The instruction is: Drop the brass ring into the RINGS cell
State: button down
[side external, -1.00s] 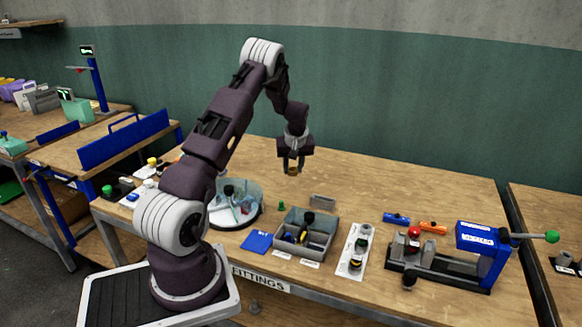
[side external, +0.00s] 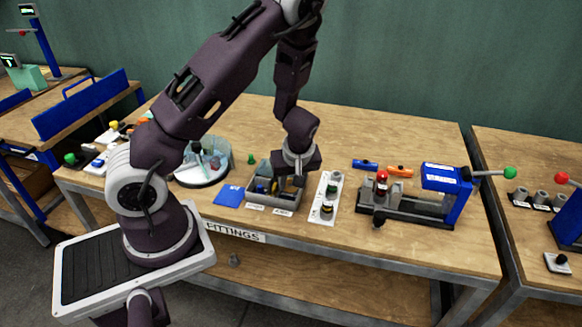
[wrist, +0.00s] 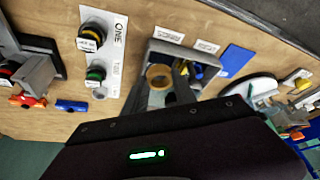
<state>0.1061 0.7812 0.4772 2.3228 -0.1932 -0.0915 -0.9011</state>
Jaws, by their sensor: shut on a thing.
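The brass ring (wrist: 159,76) is held between the fingers of my gripper (wrist: 168,90) in the wrist view. In the side view my gripper (side external: 297,181) points down over the right part of the grey divided tray (side external: 288,206) and hides the ring. The tray wall (wrist: 152,52) also shows in the wrist view, with the ring over its left compartment there. Two white labels (wrist: 169,35) lie in front of the tray, their words too small to read. I cannot tell the ring's exact height over the tray floor.
Dark and yellow parts (wrist: 192,70) lie in the other compartment. A white card with knobs (side external: 325,197) stands right of the tray, then a blue press (side external: 445,180). A blue pad (side external: 229,195) and a round clear-walled container (side external: 203,165) are to the left.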

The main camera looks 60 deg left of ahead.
jog(key=shift+f, duration=1.35)
jog(key=c, duration=0.9)
grip_release()
